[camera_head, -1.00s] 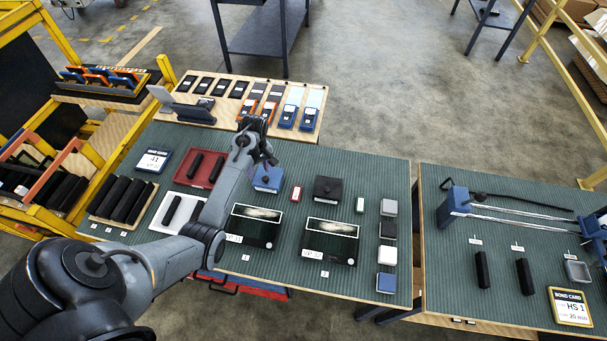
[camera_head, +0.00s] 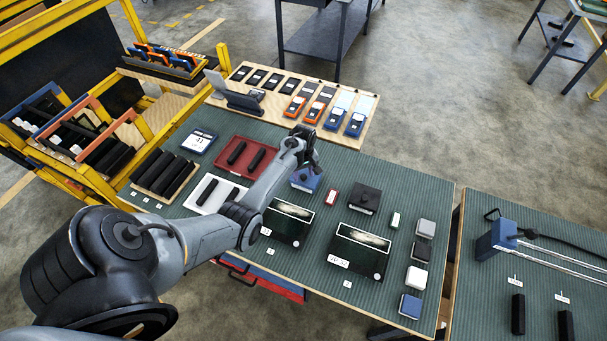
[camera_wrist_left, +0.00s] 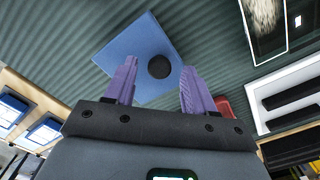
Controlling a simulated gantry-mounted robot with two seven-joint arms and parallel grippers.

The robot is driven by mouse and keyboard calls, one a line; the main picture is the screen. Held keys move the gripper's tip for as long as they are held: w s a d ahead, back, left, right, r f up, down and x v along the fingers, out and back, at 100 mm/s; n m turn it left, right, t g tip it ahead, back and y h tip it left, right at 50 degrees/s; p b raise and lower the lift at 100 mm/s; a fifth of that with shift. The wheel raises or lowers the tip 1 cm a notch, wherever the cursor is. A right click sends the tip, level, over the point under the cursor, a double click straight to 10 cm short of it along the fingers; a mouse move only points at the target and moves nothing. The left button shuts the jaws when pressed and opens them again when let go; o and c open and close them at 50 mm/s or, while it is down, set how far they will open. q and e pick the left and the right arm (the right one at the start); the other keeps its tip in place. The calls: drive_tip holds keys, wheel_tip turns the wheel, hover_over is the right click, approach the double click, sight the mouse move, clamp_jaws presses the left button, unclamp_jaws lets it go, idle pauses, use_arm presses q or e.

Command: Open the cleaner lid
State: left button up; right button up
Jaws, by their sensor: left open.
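A blue square box (camera_head: 306,181) stands on the green ribbed mat; I take it for the cleaner. In the left wrist view its blue top (camera_wrist_left: 135,52) has a round black knob (camera_wrist_left: 159,67) and looks closed. My left gripper (camera_head: 304,165) is above the box and hides part of it. In the left wrist view the purple fingers of my left gripper (camera_wrist_left: 158,76) are apart, one on each side of the knob, with nothing held. Whether they touch the lid I cannot tell. My right gripper is not in view.
Two dark picture-topped boxes (camera_head: 358,250) lie in front. A red tray (camera_head: 225,148) and a white tray (camera_head: 205,203) lie to the left.

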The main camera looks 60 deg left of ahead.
use_arm(q)
drive_tip(key=shift+f, duration=0.35)
clamp_jaws()
